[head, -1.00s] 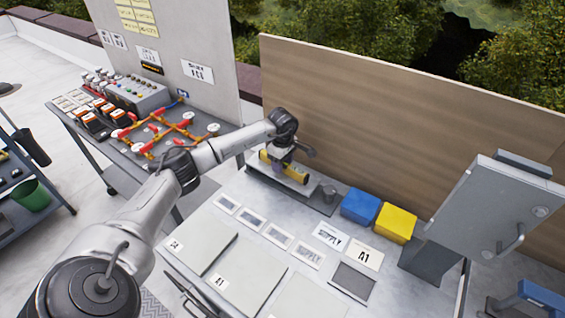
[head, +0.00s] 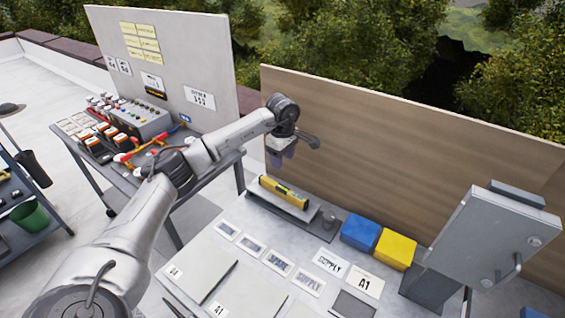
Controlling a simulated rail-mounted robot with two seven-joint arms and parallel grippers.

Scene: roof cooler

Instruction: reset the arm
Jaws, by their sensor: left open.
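My left arm comes in from the lower left and reaches over the bench. My left gripper (head: 277,158) points down and hangs above the far left part of the bench. It is open and empty. My right gripper is not in view.
A blue bin (head: 360,231) and a yellow bin (head: 396,248) stand at the bench's back. A grey cabinet with a handle (head: 495,235) stands at right. A wooden panel (head: 400,145) rises behind. A control-panel table (head: 140,120) stands at left. Labelled plates (head: 330,263) lie flat on the bench.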

